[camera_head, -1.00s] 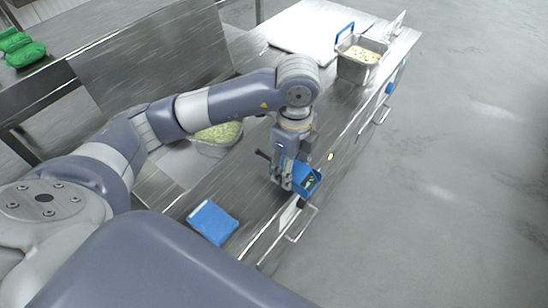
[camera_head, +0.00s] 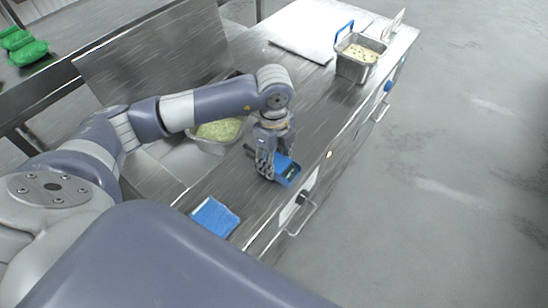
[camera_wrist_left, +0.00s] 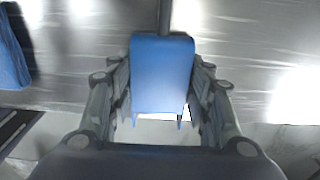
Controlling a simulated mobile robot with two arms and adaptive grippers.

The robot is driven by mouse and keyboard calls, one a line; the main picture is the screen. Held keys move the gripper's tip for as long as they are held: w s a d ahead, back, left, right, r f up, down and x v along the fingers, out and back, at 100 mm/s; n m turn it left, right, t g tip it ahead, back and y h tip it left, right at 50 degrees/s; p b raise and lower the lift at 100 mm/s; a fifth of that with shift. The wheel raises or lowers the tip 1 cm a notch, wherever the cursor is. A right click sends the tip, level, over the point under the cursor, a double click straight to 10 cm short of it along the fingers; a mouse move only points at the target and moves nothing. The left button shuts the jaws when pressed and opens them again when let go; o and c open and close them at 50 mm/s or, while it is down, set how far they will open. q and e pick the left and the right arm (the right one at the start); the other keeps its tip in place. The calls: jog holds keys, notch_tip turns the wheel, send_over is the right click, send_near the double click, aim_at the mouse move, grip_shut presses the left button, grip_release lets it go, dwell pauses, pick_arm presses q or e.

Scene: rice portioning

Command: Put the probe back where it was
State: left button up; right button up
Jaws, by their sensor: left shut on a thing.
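A blue probe unit (camera_head: 288,171) with a dark face shows in the head view over the steel counter, beside the counter's front edge. My left gripper (camera_head: 266,174) is shut on it. In the left wrist view the blue body (camera_wrist_left: 162,75) sits between the two fingers of my left gripper (camera_wrist_left: 160,105), with a grey rod at its top and two thin prongs at its bottom. A dark handle-like part shows left of the gripper in the head view. I cannot tell whether the unit touches the counter. My right gripper is not in view.
A blue cloth (camera_head: 215,217) lies on the counter nearer to me. A tub of pale green-yellow food (camera_head: 219,130) stands behind the arm. A steel pan (camera_head: 353,69) with a blue-handled tool and a white board (camera_head: 304,43) are at the far end. Bare counter lies between.

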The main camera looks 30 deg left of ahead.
pick_arm(q)
jog(key=o, duration=1.1)
jog(key=shift+c, duration=0.2)
notch_tip(320, 180, up, 12)
jog(key=b, duration=0.1)
